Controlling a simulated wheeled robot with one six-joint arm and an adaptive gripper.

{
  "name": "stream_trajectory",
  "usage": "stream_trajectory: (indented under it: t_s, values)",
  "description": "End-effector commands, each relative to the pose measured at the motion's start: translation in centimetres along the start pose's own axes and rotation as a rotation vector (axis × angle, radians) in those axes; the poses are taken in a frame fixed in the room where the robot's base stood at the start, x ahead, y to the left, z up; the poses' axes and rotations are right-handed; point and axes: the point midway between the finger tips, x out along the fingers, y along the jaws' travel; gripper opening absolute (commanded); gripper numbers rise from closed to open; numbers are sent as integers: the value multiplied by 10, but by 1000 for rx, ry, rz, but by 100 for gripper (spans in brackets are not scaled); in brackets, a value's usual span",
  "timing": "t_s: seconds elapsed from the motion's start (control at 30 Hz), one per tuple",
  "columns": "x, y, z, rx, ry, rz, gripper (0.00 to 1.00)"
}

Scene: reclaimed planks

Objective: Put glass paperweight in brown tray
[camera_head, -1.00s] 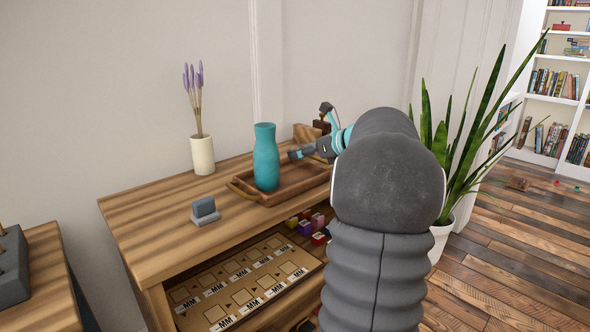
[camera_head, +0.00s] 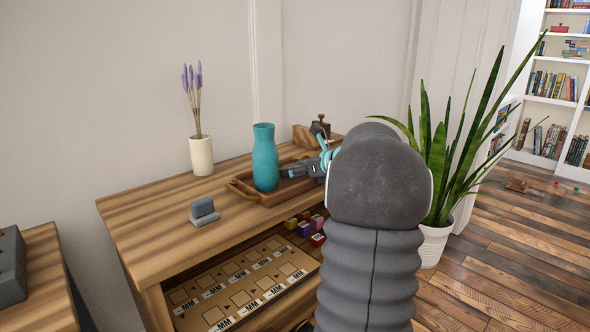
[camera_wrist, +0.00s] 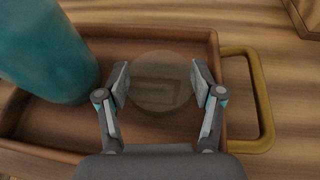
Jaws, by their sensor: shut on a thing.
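The glass paperweight (camera_wrist: 160,82) is a clear, round dome in the wrist view. My gripper (camera_wrist: 160,84) is shut on it, one finger on each side. Both are over the brown tray (camera_wrist: 190,38), which shows through the glass; I cannot tell whether the paperweight touches the tray floor. The tray is on the wooden cabinet top and also shows in the head view (camera_head: 243,190). In the head view my gripper (camera_head: 287,172) is low over the tray's right part, partly hidden by my arm, and the paperweight cannot be made out.
A teal vase (camera_head: 265,158) stands in the tray's left part, close to my gripper. A grey block on a stand (camera_head: 204,212) and a white vase of lavender (camera_head: 201,155) are further left. A brass-coloured handle (camera_wrist: 266,105) juts from the tray's right side in the wrist view.

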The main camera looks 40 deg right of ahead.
Motion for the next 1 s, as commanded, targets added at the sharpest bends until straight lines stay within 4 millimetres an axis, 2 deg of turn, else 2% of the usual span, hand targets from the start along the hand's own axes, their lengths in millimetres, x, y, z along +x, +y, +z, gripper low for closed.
stream_trajectory:
  t_s: [0.03,0.07,0.47,0.57,1.0]
  values:
    - [1,0,-2,1,0,0,69]
    - [0,0,-1,0,0,0,77]
    - [-3,0,4,0,-1,-1,77]
    - [-14,-1,2,0,-1,-2,77]
    - [-97,-1,2,1,0,-3,77]
